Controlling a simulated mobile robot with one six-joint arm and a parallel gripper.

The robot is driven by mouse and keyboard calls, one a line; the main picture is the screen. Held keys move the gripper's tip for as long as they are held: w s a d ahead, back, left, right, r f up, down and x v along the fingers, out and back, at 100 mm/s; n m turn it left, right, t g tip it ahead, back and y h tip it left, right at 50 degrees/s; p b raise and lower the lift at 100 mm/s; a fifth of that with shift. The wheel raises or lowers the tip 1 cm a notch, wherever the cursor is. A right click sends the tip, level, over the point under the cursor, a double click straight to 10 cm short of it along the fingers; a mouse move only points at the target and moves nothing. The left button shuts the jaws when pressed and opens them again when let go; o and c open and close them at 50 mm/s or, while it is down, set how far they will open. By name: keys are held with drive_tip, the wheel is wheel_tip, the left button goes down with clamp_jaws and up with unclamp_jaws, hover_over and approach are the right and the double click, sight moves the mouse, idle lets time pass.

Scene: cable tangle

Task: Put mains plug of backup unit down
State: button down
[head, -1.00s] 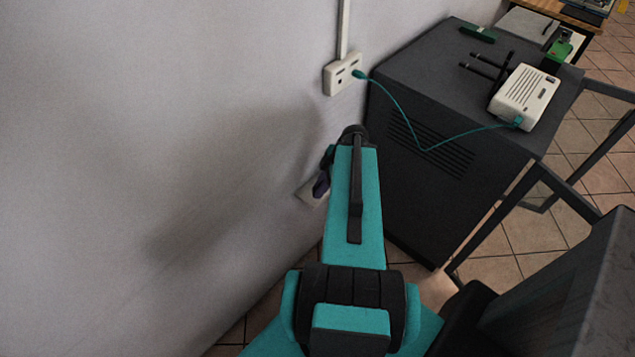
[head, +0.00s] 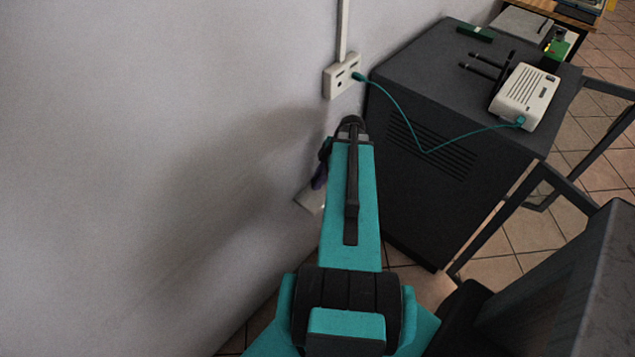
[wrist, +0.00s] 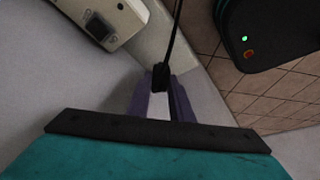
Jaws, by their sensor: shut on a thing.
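In the wrist view my gripper (wrist: 161,92) has its purple fingers shut on a small black plug (wrist: 160,76), the mains plug. Its black cable (wrist: 174,35) runs up out of the top of the picture. The backup unit (wrist: 268,30), a black box with a green and an orange light, is at the upper right of the wrist view, apart from the plug.
A lower wall socket (head: 309,201) sits close to my gripper; a socket plate also shows in the wrist view (wrist: 105,14). A dark cabinet (head: 410,195) stands to the right, bearing a white router (head: 525,97). A teal cable (head: 393,108) joins the router to the upper socket (head: 341,76).

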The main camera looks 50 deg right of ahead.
drive_tip(key=shift+d+f+b, duration=0.1)
drive_tip(key=shift+f+b, duration=0.35)
drive_tip(key=shift+f, duration=1.3)
drive_tip(key=shift+a+f, duration=0.15)
drive_tip(key=shift+a, duration=0.05)
drive_tip(key=c, duration=1.6)
unclamp_jaws()
drive_tip(key=shift+r, duration=0.2)
drive_tip(key=shift+b+v, duration=1.35)
drive_tip(key=shift+v, duration=4.6)
